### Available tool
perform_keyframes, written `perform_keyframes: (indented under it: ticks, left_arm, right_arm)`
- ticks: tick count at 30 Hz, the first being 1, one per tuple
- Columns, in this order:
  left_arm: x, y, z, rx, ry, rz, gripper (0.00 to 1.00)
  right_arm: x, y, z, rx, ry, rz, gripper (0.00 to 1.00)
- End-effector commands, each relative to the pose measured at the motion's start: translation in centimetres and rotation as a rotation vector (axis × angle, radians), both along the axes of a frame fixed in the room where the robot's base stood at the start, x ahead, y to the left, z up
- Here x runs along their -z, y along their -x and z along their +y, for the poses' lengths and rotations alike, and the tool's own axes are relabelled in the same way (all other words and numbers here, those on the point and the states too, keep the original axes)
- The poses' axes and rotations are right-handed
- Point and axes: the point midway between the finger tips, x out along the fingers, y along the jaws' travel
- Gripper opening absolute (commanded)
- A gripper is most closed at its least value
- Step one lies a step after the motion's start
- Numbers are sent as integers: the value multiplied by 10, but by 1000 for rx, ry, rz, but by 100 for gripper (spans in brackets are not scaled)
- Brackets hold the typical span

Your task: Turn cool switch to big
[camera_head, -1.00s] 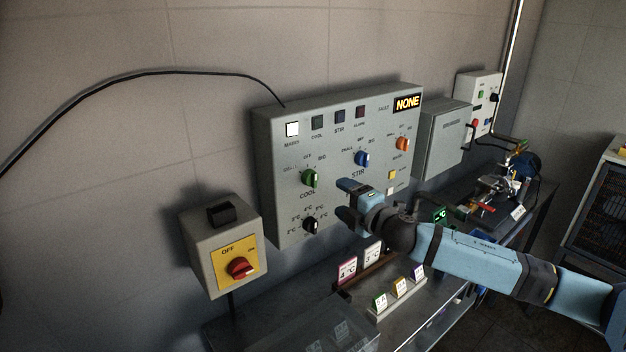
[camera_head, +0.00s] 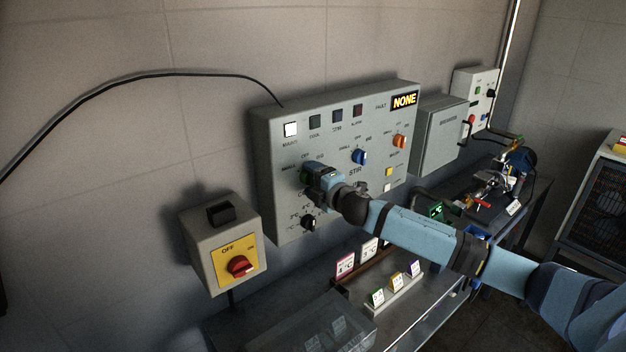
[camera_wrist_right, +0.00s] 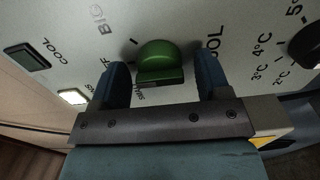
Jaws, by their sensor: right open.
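The grey control panel (camera_head: 275,215) hangs on the wall. Its green cool switch (camera_wrist_right: 160,64) lies between the two open fingers of my right gripper (camera_wrist_right: 160,85) in the right wrist view, with a gap on each side. In the head view my right gripper (camera_head: 312,177) is at the panel face and hides most of the green switch. The labels OFF and BIG show by the switch; which one its pointer faces I cannot tell. My left gripper is not in view.
Beside the cool switch are a black temperature knob (camera_head: 308,223), a blue stir switch (camera_head: 358,157) and an orange switch (camera_head: 400,141). A red rotary switch (camera_head: 239,266) on a yellow plate is at lower left. Small label cards (camera_head: 397,281) stand on the bench below.

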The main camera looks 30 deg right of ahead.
Motion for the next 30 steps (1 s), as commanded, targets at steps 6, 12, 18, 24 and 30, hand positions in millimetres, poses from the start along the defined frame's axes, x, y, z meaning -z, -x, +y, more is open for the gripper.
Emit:
perform_keyframes:
  ticks: [6, 12, 18, 24, 30]
  left_arm:
    - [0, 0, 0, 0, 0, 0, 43]
    - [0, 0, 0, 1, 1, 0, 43]
    - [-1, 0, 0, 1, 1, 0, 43]
    - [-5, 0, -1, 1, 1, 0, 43]
    - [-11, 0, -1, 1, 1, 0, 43]
  right_arm:
    - [0, 0, 0, 0, 0, 0, 33]
    - [0, 0, 0, 1, -2, 0, 22]
    - [0, 0, -1, 2, -42, 3, 22]
    - [0, 0, -1, 3, -152, 12, 22]
    - [-1, 0, -1, 3, -321, 26, 22]
